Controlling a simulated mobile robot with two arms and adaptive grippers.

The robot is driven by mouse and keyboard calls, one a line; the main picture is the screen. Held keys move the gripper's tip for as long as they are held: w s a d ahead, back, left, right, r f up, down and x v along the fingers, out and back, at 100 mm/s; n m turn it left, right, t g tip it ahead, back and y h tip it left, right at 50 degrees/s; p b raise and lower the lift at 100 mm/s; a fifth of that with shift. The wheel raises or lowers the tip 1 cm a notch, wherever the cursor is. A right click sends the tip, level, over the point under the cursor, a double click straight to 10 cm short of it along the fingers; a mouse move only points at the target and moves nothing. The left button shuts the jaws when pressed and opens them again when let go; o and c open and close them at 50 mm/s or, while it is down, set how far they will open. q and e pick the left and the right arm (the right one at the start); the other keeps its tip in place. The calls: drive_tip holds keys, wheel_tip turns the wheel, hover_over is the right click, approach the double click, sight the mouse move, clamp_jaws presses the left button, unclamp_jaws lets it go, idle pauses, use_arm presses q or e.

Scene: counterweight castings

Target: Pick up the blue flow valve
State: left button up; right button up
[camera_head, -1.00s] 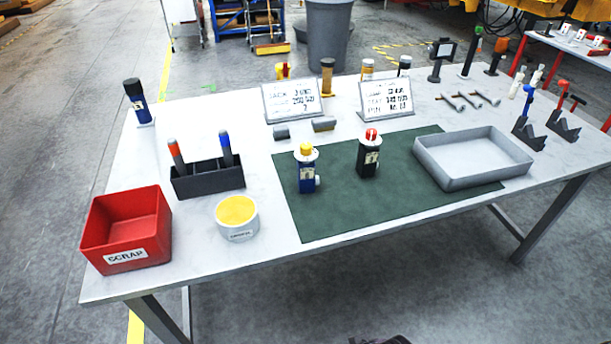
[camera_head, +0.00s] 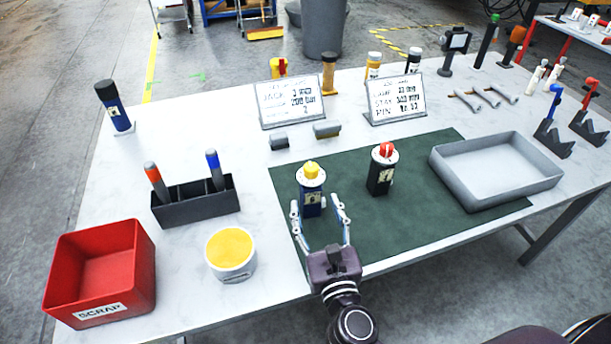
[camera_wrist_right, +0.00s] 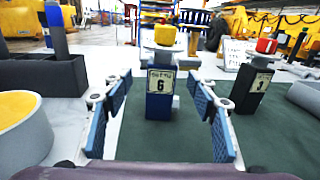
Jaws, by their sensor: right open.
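The blue flow valve (camera_head: 311,204) stands upright on the green mat (camera_head: 405,222), with a yellow cap and a pale label. In the right wrist view the blue valve (camera_wrist_right: 159,105) stands upright between the open fingers, just beyond their tips, its label reading 6. My right gripper (camera_head: 317,212) is open and empty in front of the valve, its fingers spread to either side. The right gripper also shows in the wrist view (camera_wrist_right: 158,100), with no finger visibly touching the valve. My left gripper is not in view.
A black valve with a red cap (camera_head: 382,170) stands on the mat to the right. A grey tray (camera_head: 505,197) lies further right. A yellow-topped tub (camera_head: 231,256), red scrap bin (camera_head: 101,275) and black pen holder (camera_head: 197,206) stand left. Two sign boards stand behind.

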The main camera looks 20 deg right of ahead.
sight(313, 193)
drive_tip(key=shift+w+d+f+m, duration=0.15)
drive_tip(key=shift+w+d+m, duration=0.05)
drive_tip(key=shift+w+m, duration=0.15)
drive_tip(key=shift+w+r, duration=0.1)
drive_tip(key=shift+r, duration=0.1)
drive_tip(key=shift+w+d+r+p, duration=0.1)
drive_tip(key=shift+w+r+p, duration=0.1)
drive_tip(key=shift+w+p, duration=0.55)
drive_tip(key=w, duration=0.3)
drive_tip(key=shift+d+f, duration=0.1)
drive_tip(key=shift+f, duration=0.05)
drive_tip(key=shift+w+d+f+p, duration=0.1)
drive_tip(key=shift+w+p, duration=0.2)
drive_tip(key=shift+w, duration=0.5)
drive_tip(key=c, duration=0.8)
clamp_jaws()
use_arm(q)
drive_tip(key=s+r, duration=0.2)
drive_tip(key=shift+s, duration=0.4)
